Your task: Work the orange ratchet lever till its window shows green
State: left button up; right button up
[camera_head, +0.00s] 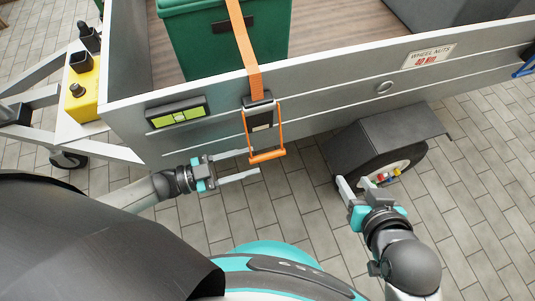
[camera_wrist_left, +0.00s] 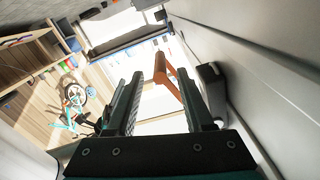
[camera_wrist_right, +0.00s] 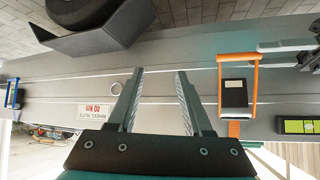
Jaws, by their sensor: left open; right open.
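The orange ratchet lever (camera_head: 267,156) hangs down the trailer's side, its crossbar at the bottom. Its dark ratchet body (camera_head: 258,103) sits on the side wall on an orange strap (camera_head: 243,45). The window (camera_wrist_right: 236,84) on it looks pale, not green, in the right wrist view. My left gripper (camera_head: 253,162) is open, its fingertips just left of the crossbar. In the left wrist view the orange lever (camera_wrist_left: 166,75) shows between and beyond the fingers; contact cannot be told. My right gripper (camera_head: 354,182) is open and empty, right of the lever near the wheel.
A black-framed green panel (camera_head: 177,113) is on the trailer wall, left of the ratchet. A dark mudguard (camera_head: 385,135) over the wheel juts out on the right. A green bin (camera_head: 190,45) stands in the trailer under the strap. Paved floor lies below.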

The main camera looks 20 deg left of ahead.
aim_at(282, 153)
pick_arm(q)
jog(key=shift+b+x, duration=0.45)
jog(key=shift+x, duration=2.45)
pick_arm(e)
jog(key=shift+w+a+r+t+y, duration=0.15)
jog(key=shift+w+a+t+y, duration=0.1)
jog(key=shift+a+t, duration=0.25)
jog(key=shift+w+a+r+t+y, duration=0.1)
jog(key=shift+w+a+t+y, duration=0.15)
jog(key=shift+a, duration=0.35)
pick_arm(q)
grip_shut()
jog(key=shift+f, duration=0.1)
